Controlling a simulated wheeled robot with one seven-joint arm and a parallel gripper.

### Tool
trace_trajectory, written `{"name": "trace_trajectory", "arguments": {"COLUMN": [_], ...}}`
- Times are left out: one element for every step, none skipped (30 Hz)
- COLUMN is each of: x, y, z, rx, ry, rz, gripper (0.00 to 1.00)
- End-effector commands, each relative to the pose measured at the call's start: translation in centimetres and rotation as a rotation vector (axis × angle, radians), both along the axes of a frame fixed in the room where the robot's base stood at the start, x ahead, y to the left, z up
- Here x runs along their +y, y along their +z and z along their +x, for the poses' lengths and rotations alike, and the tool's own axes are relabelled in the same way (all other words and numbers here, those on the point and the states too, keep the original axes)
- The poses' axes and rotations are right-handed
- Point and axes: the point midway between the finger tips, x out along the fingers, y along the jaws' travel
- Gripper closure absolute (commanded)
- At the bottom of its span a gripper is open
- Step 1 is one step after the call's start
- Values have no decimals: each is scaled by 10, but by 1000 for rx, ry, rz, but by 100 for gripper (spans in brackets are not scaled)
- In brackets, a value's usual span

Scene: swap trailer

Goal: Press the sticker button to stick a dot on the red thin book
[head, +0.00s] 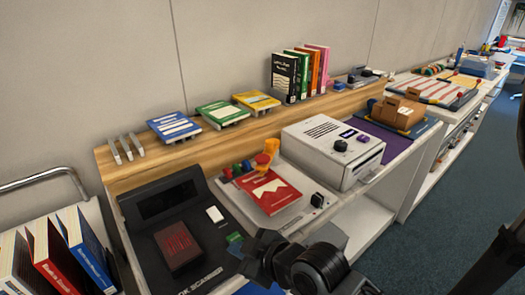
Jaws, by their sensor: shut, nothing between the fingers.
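A red thin book (268,191) with a white pattern lies flat on a low light-grey device (299,218). A small black button-like part (317,200) stands at the right side of this device; I cannot tell for sure that it is the sticker button. I cannot make out a dot on the book's cover. My gripper (262,243), black and seen from behind, is in front of the device, nearer to me than the book. It is shut and empty, apart from the book in the picture. It and my arm hide part of the device's front.
A black book scanner (205,265) with a dark red panel or book stands left. A white box machine (330,145) is to the right. Several books stand on the wooden ledge (240,128) and at lower left.

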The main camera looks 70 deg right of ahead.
Motion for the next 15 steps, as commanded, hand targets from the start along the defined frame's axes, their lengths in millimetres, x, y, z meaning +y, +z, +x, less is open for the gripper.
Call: {"name": "trace_trajectory", "arguments": {"x": [-18, -27, -39, -49, -59, -74, -86, -98, -114, -127, -138, -155, -166, -177, -191], "y": [12, 16, 22, 27, 33, 42, 49, 57, 68, 77, 86, 98, 108, 118, 129], "z": [12, 17, 24, 29, 34, 40, 44, 48, 52, 54, 55, 56, 56, 56, 54], "rx": [11, 24, 40, 53, 66, 82, 97, 111, 130, 143, 158, 177, 189, 202, 220], "ry": [-5, -2, 4, 8, 13, 23, 31, 40, 54, 64, 77, 93, 107, 120, 138], "rz": [-16, -23, -33, -42, -50, -62, -72, -82, -97, -108, -118, -134, -144, -157, -170], "gripper": [100, 100, 100, 100, 100, 100, 100, 100, 100, 100, 100, 100, 100, 100, 100]}}
